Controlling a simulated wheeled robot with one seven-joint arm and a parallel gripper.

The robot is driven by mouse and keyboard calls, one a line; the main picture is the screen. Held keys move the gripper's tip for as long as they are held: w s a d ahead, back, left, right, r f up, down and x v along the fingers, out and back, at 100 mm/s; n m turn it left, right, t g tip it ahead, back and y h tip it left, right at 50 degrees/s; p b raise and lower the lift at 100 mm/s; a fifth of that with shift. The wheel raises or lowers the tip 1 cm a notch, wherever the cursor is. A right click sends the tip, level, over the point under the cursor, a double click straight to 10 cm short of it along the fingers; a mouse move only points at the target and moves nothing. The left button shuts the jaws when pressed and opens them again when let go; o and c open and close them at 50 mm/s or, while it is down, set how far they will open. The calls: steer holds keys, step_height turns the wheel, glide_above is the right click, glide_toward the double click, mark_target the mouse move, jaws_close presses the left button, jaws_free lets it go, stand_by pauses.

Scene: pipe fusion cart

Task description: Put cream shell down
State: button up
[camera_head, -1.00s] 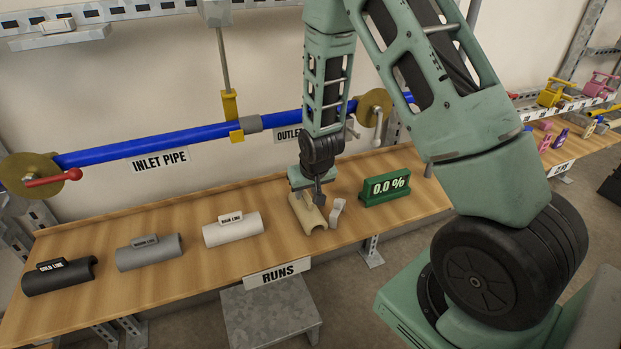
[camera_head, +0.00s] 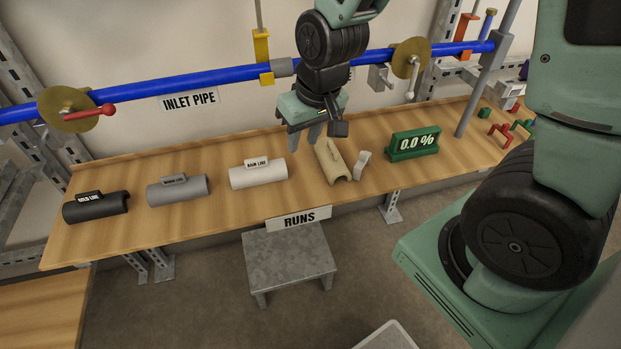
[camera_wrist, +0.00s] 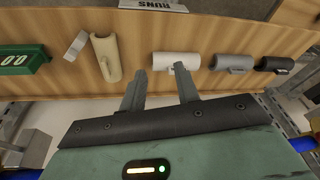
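The cream shell (camera_head: 330,161) lies on the wooden bench, just left of a small light-grey piece and the green 0.0 % display. It also shows in the wrist view (camera_wrist: 106,58), up and left of my fingers. My gripper (camera_head: 305,138) is above the bench, to the left of the shell and apart from it. In the wrist view its two fingers (camera_wrist: 161,88) are spread with nothing between them.
White (camera_head: 258,173), grey (camera_head: 178,190) and black (camera_head: 96,207) labelled shells lie in a row to the left. The green display (camera_head: 413,143) stands to the right, beside the small light-grey piece (camera_head: 361,165). The blue pipe (camera_head: 190,85) runs behind. A grey step (camera_head: 289,258) stands in front.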

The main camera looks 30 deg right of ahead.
steer(key=s+a+r+n+g, duration=0.1)
steer(key=s+a+r+n, duration=0.1)
steer(key=s+a, duration=0.3)
steer(key=s+a+r+n+g, duration=0.1)
steer(key=s+a+r+n, duration=0.2)
steer(key=s, duration=1)
steer(key=a+n, duration=0.2)
steer(key=a, duration=0.1)
steer(key=shift+a+r+g, duration=0.15)
steer(key=shift+r+g, duration=0.05)
steer(key=shift+g, duration=0.2)
